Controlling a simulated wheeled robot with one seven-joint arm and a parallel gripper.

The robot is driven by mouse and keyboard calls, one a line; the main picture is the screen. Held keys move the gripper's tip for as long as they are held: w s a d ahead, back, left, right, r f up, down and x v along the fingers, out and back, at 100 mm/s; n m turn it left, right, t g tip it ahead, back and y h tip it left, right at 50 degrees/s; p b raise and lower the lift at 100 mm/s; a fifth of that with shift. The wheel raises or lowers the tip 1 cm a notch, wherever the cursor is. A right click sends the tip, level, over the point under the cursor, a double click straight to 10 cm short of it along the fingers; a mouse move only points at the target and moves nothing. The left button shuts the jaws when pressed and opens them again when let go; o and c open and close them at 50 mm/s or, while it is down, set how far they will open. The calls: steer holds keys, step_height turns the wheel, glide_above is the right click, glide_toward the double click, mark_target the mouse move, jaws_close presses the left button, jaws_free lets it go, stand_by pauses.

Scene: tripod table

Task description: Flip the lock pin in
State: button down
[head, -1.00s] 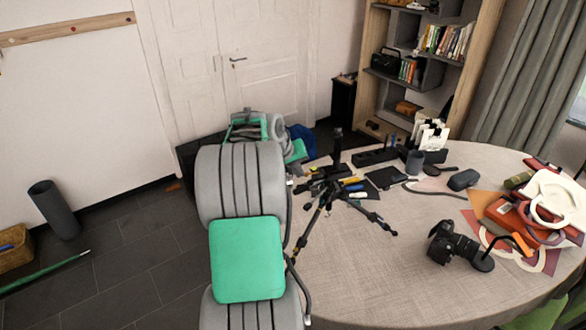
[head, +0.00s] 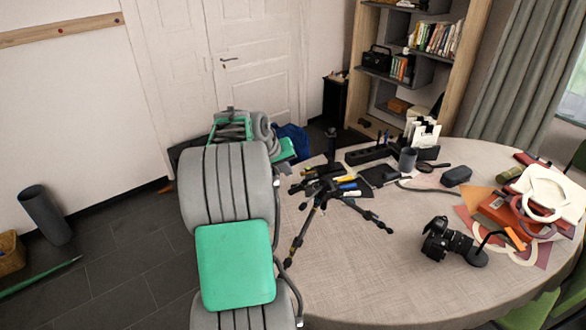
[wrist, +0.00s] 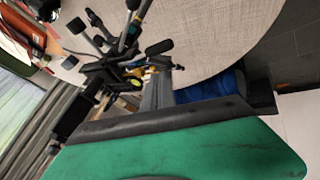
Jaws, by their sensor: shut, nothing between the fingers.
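The black tripod (head: 322,188) stands with its legs spread on the left part of the round table (head: 370,270). Its head, with several knobs and handles, also shows left of centre in the wrist view (wrist: 112,66). The lock pin is too small to pick out in either view. My gripper (wrist: 153,76) shows in the wrist view as a grey finger shape beyond a dark bar and green panel. It is shut with nothing in it, and appears close to the tripod head; I cannot tell whether they touch.
A black camera (head: 440,240) lies on the table right of the tripod. The table's front middle is clear. A bookshelf (head: 440,85) stands behind.

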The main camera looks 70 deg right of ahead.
steer(key=b+v, duration=0.1)
steer(key=v, duration=0.9)
steer(key=shift+w+a+r, duration=0.2)
steer(key=shift+w, duration=0.15)
